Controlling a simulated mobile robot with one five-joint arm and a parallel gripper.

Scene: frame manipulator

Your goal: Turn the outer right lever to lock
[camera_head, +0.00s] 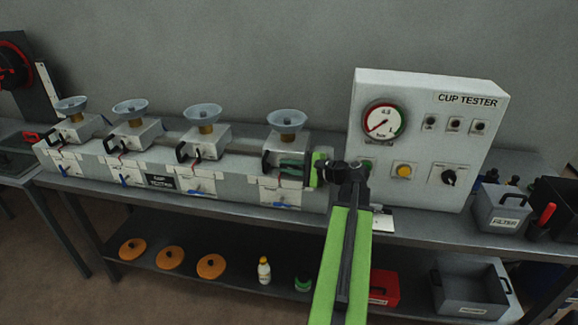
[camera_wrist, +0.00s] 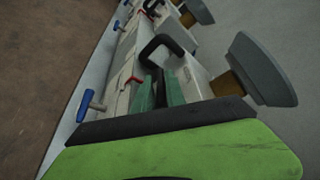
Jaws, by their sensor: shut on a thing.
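The rightmost block (camera_head: 283,140) of the row carries a grey suction cup (camera_head: 288,120) on a brass stem. The outer right lever, a black bent handle (camera_wrist: 165,42), is on this block. My gripper (camera_head: 291,167) reaches in from the right at the block's front, and its green fingers (camera_wrist: 160,92) are shut on the black lever. The lever's bend shows beyond the fingertips, and its gripped part is mostly hidden. A blue handle (camera_wrist: 87,104) and a red handle (camera_wrist: 134,80) sit on the front beside it. The large cup (camera_wrist: 258,70) stands close to my fingers.
More blocks with cups (camera_head: 207,117) stand in a row to the left. The cup tester box (camera_head: 425,130) stands just right of my gripper. A grey filter bin (camera_head: 502,208) is farther right. Orange discs (camera_head: 170,258) lie on the lower shelf.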

